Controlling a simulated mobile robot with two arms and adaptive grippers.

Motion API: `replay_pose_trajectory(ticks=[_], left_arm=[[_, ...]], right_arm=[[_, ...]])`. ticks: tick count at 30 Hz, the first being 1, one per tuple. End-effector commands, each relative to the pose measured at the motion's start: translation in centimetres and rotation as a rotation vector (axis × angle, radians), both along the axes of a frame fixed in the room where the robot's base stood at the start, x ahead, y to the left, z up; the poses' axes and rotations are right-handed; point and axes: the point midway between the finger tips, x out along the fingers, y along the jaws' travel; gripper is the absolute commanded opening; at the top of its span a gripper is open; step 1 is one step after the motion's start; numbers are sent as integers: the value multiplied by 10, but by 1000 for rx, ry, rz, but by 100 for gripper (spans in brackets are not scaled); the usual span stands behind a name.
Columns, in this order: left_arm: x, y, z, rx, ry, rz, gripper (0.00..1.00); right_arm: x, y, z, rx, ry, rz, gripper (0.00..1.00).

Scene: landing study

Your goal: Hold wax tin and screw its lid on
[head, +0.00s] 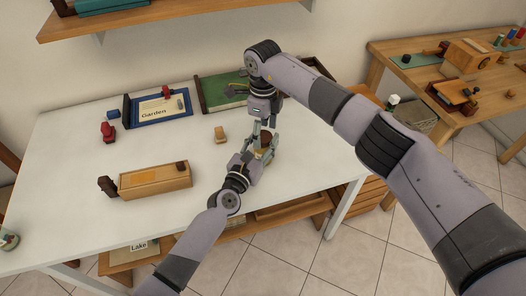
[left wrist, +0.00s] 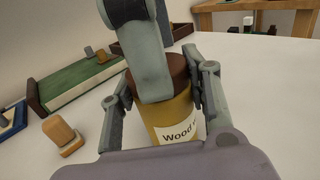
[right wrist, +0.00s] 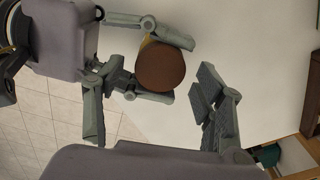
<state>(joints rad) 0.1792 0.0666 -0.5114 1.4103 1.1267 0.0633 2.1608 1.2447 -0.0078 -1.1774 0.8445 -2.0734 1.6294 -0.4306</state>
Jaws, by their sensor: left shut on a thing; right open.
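The wax tin (left wrist: 172,118) is a yellow-brown cylinder with a white label reading "Wood". It stands upright in my left gripper (head: 260,152), whose fingers clasp its sides in the left wrist view (left wrist: 162,105). The brown lid (left wrist: 179,66) sits on top of the tin; it fills the tin's outline from above in the right wrist view (right wrist: 160,67). Whether its thread is engaged cannot be seen. My right gripper (head: 263,127) is above the tin, fingers open on either side of the lid and apart from it in the right wrist view (right wrist: 152,92). One right finger partly hides the tin in the left wrist view.
A wooden side table (head: 400,80) stands right.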

Motion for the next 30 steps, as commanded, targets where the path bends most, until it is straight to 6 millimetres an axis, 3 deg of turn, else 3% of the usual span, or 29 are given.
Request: replay_pose_trajectory(ticks=[8, 18, 30], left_arm=[[0, 0, -1, 1, 0, 0, 0], [0, 0, 0, 1, 0, 0, 0], [0, 0, 0, 1, 0, 0, 0]], right_arm=[[0, 0, 36, -1, -2, 0, 64], [0, 0, 40, 0, -1, 7, 61], [0, 0, 75, 0, -3, 292, 61]])
